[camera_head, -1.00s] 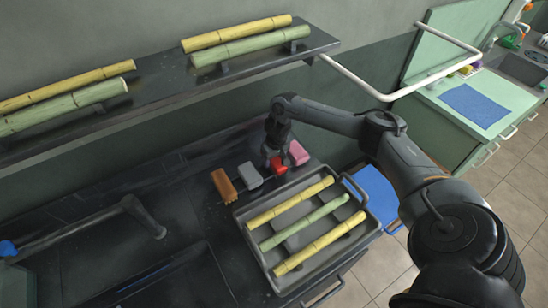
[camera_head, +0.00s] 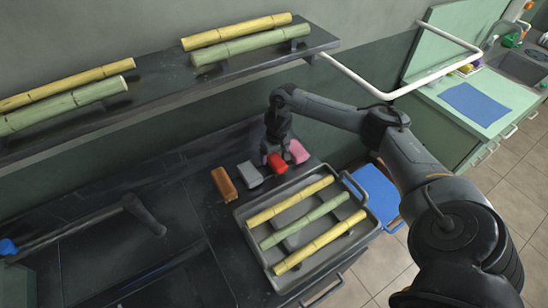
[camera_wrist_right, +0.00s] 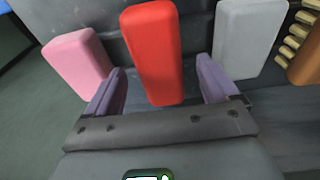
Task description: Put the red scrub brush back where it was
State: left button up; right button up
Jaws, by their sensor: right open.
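The red scrub brush (camera_head: 277,162) is on the dark counter behind the tray, between a grey brush (camera_head: 249,174) and a pink brush (camera_head: 298,151). My right gripper (camera_head: 275,152) is over it, pointing down. In the right wrist view the red brush (camera_wrist_right: 153,55) lies between the two spread fingers (camera_wrist_right: 160,88), with a gap on each side. The right gripper is open. The brush's underside is hidden. My left gripper is not in view.
An orange-brown brush (camera_head: 224,184) lies left of the grey one. A grey tray (camera_head: 246,247) with yellow and green canes sits in front. A shelf (camera_head: 160,88) with canes runs above. A dark bar (camera_head: 140,212) stands left; bare counter lies between.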

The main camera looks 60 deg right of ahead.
aim_at(275, 158)
jog(key=r, duration=0.4)
jog(key=r+p, duration=0.1)
jog(key=r, duration=0.1)
jog(key=shift+s+a, duration=0.15)
jog(key=shift+s, duration=0.15)
